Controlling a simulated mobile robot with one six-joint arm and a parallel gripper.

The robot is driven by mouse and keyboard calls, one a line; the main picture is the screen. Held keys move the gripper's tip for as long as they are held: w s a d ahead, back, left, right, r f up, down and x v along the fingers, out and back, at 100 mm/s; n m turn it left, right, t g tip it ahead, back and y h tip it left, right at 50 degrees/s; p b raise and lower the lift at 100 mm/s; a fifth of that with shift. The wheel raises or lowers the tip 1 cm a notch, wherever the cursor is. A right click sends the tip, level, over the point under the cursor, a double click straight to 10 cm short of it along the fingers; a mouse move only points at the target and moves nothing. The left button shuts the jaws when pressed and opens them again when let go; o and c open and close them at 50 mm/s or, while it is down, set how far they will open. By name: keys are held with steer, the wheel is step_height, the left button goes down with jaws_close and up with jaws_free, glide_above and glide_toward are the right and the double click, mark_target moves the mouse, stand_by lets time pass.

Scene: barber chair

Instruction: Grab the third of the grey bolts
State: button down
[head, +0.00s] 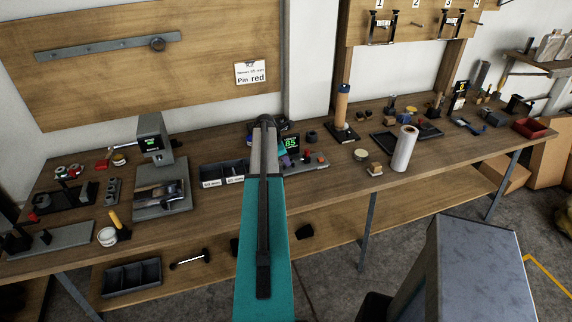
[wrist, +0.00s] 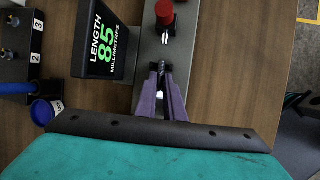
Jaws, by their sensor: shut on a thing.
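My gripper (wrist: 163,72) is at the grey length gauge (wrist: 145,55) in the wrist view. Its purple fingers are closed together on a small grey bolt (wrist: 162,68), mostly hidden between the fingertips. A red knob (wrist: 165,10) on the gauge lies just beyond the fingertips. The gauge's display (wrist: 103,42) reads 85 millimetres.
A blue round cap (wrist: 43,112) lies near the block. Labelled dark bins (head: 222,172) stand left of my arm in the head view. A press (head: 152,140) is farther left.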

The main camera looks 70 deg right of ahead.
steer(key=shift+r+p, duration=0.45)
steer(key=shift+r, duration=0.2)
step_height(320, 180, up, 3)
steer(key=shift+f+p, duration=0.1)
steer(key=shift+p, duration=0.65)
steer(key=s+a, duration=1)
steer(key=a, duration=0.2)
steer(key=shift+s+r+p, duration=0.25)
steer(key=shift+r+p, duration=0.15)
steer(key=shift+p, duration=0.05)
steer(key=shift+w, duration=0.1)
